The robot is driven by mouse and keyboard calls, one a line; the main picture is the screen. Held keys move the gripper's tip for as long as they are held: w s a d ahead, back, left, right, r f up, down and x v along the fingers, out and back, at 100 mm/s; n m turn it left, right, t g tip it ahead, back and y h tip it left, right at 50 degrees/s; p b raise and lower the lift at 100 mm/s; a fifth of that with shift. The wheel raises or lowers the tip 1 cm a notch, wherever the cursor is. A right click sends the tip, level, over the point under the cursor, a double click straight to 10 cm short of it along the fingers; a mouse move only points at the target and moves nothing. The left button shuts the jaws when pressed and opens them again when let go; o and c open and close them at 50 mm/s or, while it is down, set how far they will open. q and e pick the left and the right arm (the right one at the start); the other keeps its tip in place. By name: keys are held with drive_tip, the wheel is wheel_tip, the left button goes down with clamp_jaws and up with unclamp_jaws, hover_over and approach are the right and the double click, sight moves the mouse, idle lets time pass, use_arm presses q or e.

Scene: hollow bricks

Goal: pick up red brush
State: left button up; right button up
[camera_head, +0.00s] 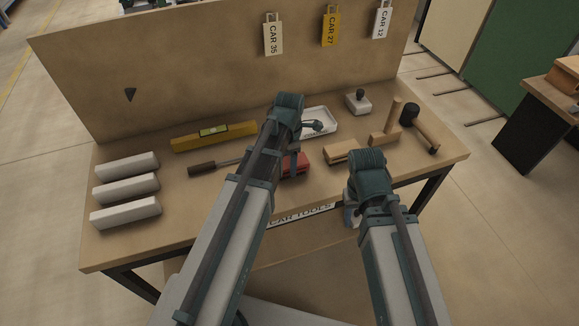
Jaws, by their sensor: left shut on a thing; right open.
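The red brush (301,161) is near the middle of the wooden workbench (230,205), mostly hidden behind my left arm. Only its red block shows, to the right of the arm. My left gripper (291,165) is at the brush, shut on it; the fingertips are largely covered by my own arm. I cannot tell whether the brush is lifted off the bench. My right gripper (350,214) is open and empty at the bench's front edge, to the right of the brush.
Three white bricks (125,189) lie at the left. A yellow level (205,136) and a dark-handled tool (203,168) lie left of my arm. Behind are a white tray (326,117) and a knobbed block (358,104). Wooden pieces (383,138) and a mallet (420,125) lie right.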

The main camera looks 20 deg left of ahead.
use_arm(q)
drive_tip(key=c, duration=0.3)
drive_tip(key=shift+r, duration=0.1)
drive_tip(key=shift+r+p, duration=0.95)
drive_tip(key=shift+p, duration=0.1)
wheel_tip(320, 180, up, 2)
drive_tip(key=shift+r+p, duration=0.1)
drive_tip(key=shift+p, duration=0.95)
drive_tip(key=s+a, duration=0.1)
drive_tip(key=a, duration=1.5)
drive_tip(key=shift+r+p, duration=0.35)
drive_tip(key=shift+p, duration=0.05)
drive_tip(key=shift+s, duration=0.1)
drive_tip(key=o, duration=0.9)
drive_tip(key=c, duration=0.6)
drive_tip(key=shift+s, duration=0.1)
